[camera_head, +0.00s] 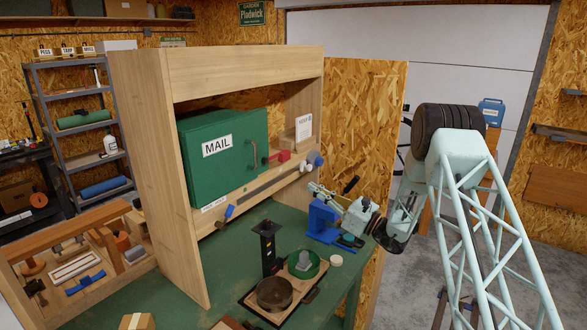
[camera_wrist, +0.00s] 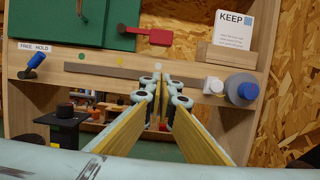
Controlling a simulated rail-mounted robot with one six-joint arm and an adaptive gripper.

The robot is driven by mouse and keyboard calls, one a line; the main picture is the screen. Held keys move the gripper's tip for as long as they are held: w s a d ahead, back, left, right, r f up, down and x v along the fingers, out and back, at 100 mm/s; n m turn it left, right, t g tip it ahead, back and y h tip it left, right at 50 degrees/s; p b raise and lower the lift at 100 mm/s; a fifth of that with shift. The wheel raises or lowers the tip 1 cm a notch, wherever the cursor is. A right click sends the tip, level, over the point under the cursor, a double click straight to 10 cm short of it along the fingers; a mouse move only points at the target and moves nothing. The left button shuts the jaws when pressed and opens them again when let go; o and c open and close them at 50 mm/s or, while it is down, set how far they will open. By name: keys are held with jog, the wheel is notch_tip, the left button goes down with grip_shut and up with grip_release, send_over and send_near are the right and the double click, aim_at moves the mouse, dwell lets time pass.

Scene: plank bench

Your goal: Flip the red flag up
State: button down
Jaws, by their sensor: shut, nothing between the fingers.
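The green mailbox (camera_head: 222,150) marked MAIL sits in the wooden frame. The red flag (camera_head: 283,156) is at its right side and lies roughly level. In the wrist view the flag (camera_wrist: 160,37) extends to the right from a dark red pivot on the green box (camera_wrist: 60,27). My gripper (camera_head: 313,187) is in front of the frame, below and to the right of the flag. In the wrist view my gripper's fingertips (camera_wrist: 162,78) are together and empty, apart from the flag and below it in the picture.
A grey slotted strip (camera_wrist: 105,70) runs below the box. A blue lever (camera_wrist: 36,60) is at its left; a white knob (camera_wrist: 213,86) and grey-blue knob (camera_wrist: 243,88) are at right. A KEEP card (camera_wrist: 232,28) stands near the flag. A black post (camera_head: 267,248) stands on the bench.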

aim_at(279, 159)
jog(key=shift+a, duration=0.1)
jog(key=p+x, duration=0.2)
jog(key=x, duration=0.8)
jog(key=shift+r, duration=0.1)
notch_tip(279, 159, up, 4)
jog(key=shift+f+p, duration=0.1)
jog(key=shift+p, duration=0.55)
